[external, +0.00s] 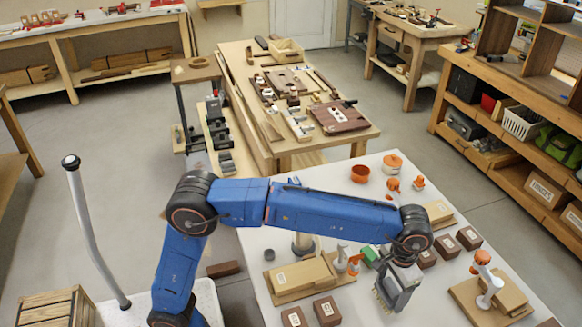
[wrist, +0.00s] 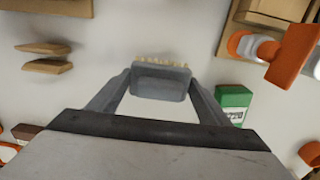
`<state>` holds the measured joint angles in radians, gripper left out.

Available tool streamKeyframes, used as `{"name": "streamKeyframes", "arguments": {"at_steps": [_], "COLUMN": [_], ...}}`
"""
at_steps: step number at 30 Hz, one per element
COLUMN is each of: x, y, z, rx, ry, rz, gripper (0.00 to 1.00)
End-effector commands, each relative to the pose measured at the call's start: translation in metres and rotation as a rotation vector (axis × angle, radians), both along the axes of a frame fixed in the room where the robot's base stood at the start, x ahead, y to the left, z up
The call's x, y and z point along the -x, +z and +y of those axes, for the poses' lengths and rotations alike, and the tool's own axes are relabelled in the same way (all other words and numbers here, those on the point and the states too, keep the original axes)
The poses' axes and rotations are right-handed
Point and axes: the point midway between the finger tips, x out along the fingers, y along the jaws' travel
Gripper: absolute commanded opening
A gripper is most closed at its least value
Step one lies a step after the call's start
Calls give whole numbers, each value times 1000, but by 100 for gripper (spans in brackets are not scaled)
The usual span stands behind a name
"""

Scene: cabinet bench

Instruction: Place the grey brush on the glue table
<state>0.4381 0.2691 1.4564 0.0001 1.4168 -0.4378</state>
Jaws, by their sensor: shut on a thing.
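My gripper (external: 392,297) is over the white-topped glue table (external: 340,190), toward its front middle. It is shut on the grey brush, which shows between the two fingers in the wrist view (wrist: 161,80). The brush has a grey body and a fringe of pale bristles along its far edge. In the external view the brush is hard to tell apart from the grey fingers. I cannot tell whether the bristles touch the tabletop.
A green box (wrist: 234,102) lies close to the right finger. Orange-topped bottles (external: 482,260), wood blocks (external: 305,275), dark brown blocks (external: 447,246) and orange pots (external: 392,164) stand around the table. White surface is clear around the brush.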

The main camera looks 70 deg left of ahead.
Motion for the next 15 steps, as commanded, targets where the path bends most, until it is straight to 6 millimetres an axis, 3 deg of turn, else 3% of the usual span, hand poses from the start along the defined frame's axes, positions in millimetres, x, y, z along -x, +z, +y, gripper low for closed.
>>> {"name": "streamKeyframes", "arguments": {"at_steps": [5,15], "x": [0,0], "y": [-21,-24], "z": [0,0], "rx": [0,0], "ry": [0,0], "rz": [1,0], "gripper": [46,46]}}
